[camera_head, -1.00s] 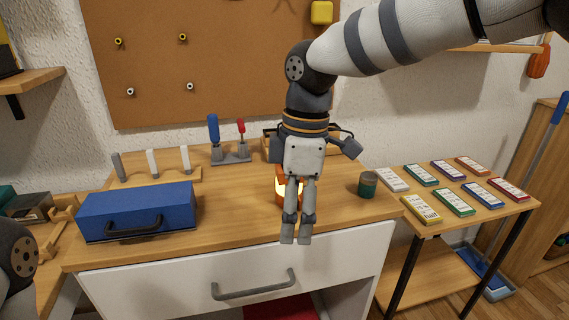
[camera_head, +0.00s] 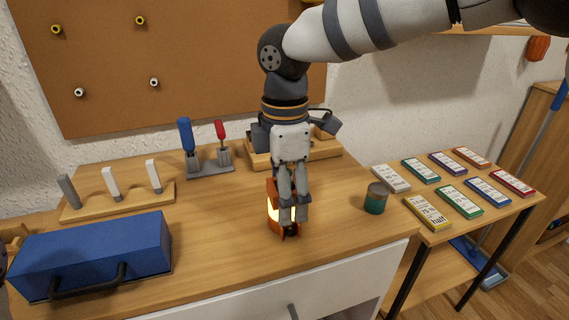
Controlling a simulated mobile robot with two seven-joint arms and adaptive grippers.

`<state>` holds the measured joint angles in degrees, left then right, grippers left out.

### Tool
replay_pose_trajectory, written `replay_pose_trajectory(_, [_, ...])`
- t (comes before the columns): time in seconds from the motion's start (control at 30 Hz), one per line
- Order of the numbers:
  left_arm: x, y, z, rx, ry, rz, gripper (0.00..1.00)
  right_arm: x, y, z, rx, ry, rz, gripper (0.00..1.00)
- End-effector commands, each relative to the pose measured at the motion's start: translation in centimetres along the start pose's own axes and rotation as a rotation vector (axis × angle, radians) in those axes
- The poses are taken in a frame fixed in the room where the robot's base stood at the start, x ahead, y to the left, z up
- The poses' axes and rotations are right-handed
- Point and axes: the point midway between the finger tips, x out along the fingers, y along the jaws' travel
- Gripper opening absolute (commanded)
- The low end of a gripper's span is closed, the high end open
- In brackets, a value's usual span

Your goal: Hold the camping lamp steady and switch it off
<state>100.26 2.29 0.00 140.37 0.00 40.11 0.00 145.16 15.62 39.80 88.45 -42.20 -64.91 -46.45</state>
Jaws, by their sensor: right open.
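The camping lamp (camera_head: 272,204) is a small orange lantern with a dark base, standing upright on the wooden bench top. Its panels glow pale yellow, so it is lit. My right gripper (camera_head: 294,218) points down right at the lamp, and its fingers cover much of the lamp's front and right side. It is open; whether a finger touches the lamp I cannot tell. The lamp's switch cannot be made out. My left gripper is out of view.
A blue toolbox (camera_head: 95,255) stands at the front left. A dark green jar (camera_head: 376,198) is just right of the lamp. The bench between toolbox and lamp is clear.

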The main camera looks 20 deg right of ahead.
Motion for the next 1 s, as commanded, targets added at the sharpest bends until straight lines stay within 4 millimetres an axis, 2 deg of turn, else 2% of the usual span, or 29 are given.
replay_pose_trajectory(0.1, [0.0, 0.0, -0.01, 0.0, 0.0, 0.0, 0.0, 0.67, 0.0, 0.0, -0.001, 0.001, 0.001, 0.7])
replay_pose_trajectory(0.33, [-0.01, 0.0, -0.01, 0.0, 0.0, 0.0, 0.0, 0.74, 0.0, 0.0, -0.001, 0.0, 0.001, 0.7])
replay_pose_trajectory(0.6, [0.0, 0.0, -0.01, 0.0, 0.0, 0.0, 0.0, 0.74, -0.01, 0.0, 0.0, 0.0, 0.001, 0.1])
replay_pose_trajectory(1.0, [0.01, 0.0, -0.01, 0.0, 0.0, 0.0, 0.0, 0.76, -0.01, 0.0, 0.0, 0.0, 0.0, 0.1])
